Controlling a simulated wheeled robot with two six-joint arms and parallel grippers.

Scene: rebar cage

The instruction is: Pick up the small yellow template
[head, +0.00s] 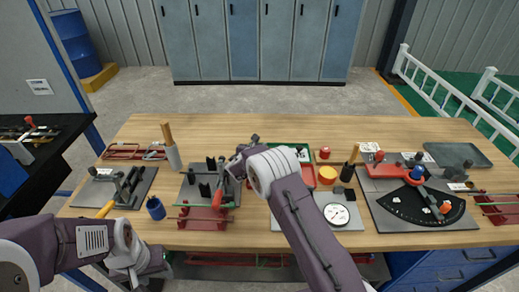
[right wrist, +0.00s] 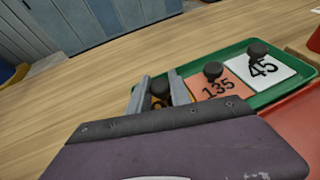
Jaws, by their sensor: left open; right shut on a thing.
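My right gripper (right wrist: 160,92) is shut on the black knob of the small yellow template (right wrist: 157,104) at the left end of a green tray (right wrist: 235,104). Only a little yellow shows between the fingers, and I cannot tell whether the template is clear of the tray. Beside it in the tray lie an orange template marked 135 (right wrist: 219,87) and a white template marked 45 (right wrist: 263,68), each with a black knob. In the head view my right gripper (head: 254,139) is at the tray's left end, partly hidden by my arm. My left gripper (head: 150,268) is open and empty, low at the table's front left.
A red tray (head: 308,176) adjoins the green one. A dial gauge (head: 336,214) lies in front, and a bending plate with a black scale (head: 428,205) stands to the right. A grey fixture (head: 205,183) stands left. The table's back strip (head: 200,128) is clear.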

